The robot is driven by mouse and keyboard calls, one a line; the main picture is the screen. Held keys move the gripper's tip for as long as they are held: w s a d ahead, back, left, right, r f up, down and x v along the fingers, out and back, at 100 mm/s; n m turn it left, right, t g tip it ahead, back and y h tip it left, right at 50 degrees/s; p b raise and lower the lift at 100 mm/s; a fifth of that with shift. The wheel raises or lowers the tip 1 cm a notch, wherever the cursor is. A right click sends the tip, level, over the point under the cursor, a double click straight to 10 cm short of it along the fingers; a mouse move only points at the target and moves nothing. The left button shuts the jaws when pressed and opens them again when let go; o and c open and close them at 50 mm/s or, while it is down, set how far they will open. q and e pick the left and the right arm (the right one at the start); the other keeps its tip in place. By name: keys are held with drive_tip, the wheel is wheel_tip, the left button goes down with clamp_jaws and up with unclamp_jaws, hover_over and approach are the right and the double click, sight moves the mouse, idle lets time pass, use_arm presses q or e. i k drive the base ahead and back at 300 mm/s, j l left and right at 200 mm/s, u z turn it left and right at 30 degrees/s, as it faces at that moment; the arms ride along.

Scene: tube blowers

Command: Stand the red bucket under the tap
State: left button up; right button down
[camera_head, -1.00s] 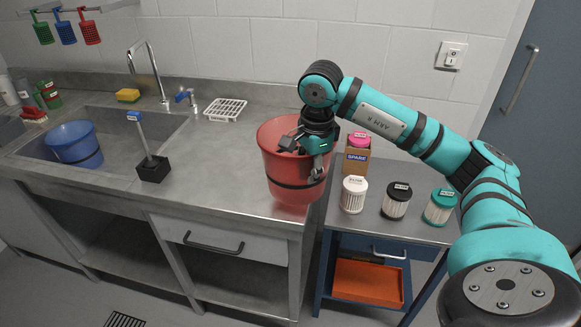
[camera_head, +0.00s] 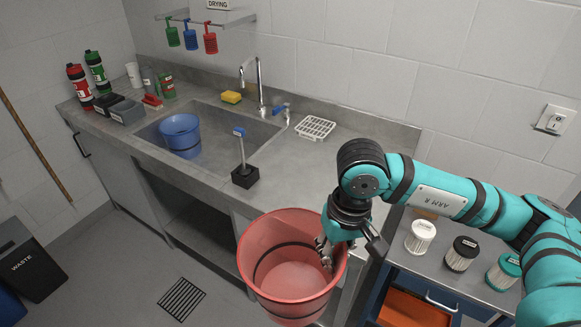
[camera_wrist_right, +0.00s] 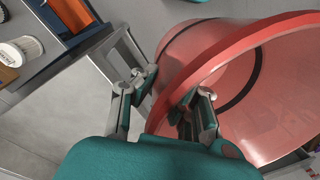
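The red bucket (camera_head: 262,240) hangs by its rim from my right gripper (camera_head: 350,250), in front of the counter edge. It looks empty, its mouth facing up. In the right wrist view, one finger is outside and one inside the bucket wall (camera_wrist_right: 245,85), pinching it near the rim. The tap (camera_head: 261,80) has a chrome spout over the sink (camera_head: 215,118) and a blue lever (camera_head: 281,109) beside it. A blue bucket (camera_head: 181,134) stands in the sink, left of the spout. My left gripper is not in view.
A black block with an upright rod and blue tag (camera_head: 245,176) stands on the counter near the sink's front right. A white rack (camera_head: 315,127) and yellow sponge (camera_head: 231,97) lie behind. Filters (camera_head: 420,237) stand on the right-hand trolley. A waste bin (camera_head: 30,262) is at left.

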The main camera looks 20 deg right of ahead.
sight(240, 159)
drive_tip(key=i+j+u, duration=0.1)
drive_tip(key=i+j, duration=0.25)
drive_tip(key=i, duration=0.15)
drive_tip(key=i+j, duration=0.3)
drive_tip(key=i, duration=0.2)
drive_tip(key=i+l+u, duration=0.25)
drive_tip(key=i+l, duration=0.35)
drive_tip(key=i, duration=0.15)
